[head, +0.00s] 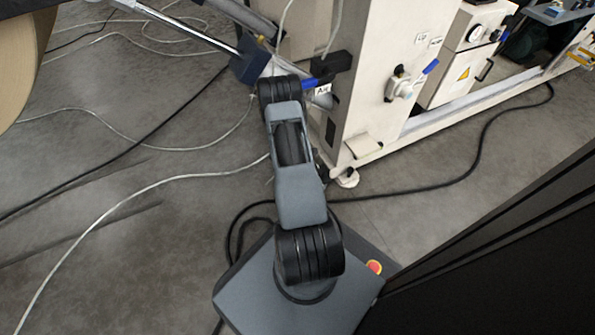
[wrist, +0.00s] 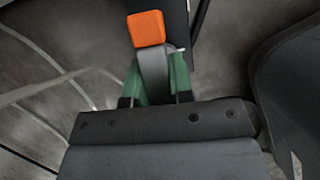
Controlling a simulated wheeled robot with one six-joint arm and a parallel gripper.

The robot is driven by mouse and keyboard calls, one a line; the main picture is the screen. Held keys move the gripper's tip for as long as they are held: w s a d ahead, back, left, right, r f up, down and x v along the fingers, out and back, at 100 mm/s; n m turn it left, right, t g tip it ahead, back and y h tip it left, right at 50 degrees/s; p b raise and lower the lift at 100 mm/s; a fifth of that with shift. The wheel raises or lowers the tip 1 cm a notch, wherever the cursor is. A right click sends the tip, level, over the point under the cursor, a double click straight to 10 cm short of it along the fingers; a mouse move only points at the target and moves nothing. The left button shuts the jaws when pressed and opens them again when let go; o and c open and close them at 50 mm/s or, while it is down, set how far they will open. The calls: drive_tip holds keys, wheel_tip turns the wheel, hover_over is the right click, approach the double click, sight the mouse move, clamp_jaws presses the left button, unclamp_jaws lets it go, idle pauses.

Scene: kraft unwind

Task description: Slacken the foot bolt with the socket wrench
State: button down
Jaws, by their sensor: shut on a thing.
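My gripper (wrist: 157,75) shows in the wrist view with its green fingers shut on a grey bar with an orange block-like end. This looks like the socket wrench (wrist: 147,29); its socket cannot be made out. In the head view my arm reaches up to the machine's lower left side, and the arm hides the gripper and wrench. A levelling foot (head: 347,179) of the white machine stands on the floor right of my arm. The foot bolt itself is too small or hidden to tell, and no contact with the wrench can be seen.
The white machine frame (head: 362,75) rises close to the right of my arm, with a blue-handled valve (head: 403,84) on it. A large brown roll (head: 22,65) is at the upper left. Cables (head: 130,205) lie across the grey floor. A dark panel (head: 500,245) fills the lower right.

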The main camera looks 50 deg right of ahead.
drive_tip(key=shift+n, duration=0.4)
drive_tip(key=shift+w+n+t, duration=0.1)
drive_tip(key=shift+n+t, duration=0.5)
drive_tip(key=shift+n, duration=0.5)
drive_tip(key=shift+w+d+r+n+t, duration=0.1)
drive_tip(key=shift+n+t, duration=0.3)
drive_tip(key=shift+n, duration=0.7)
drive_tip(key=shift+n+t, duration=0.4)
drive_tip(key=shift+n, duration=0.8)
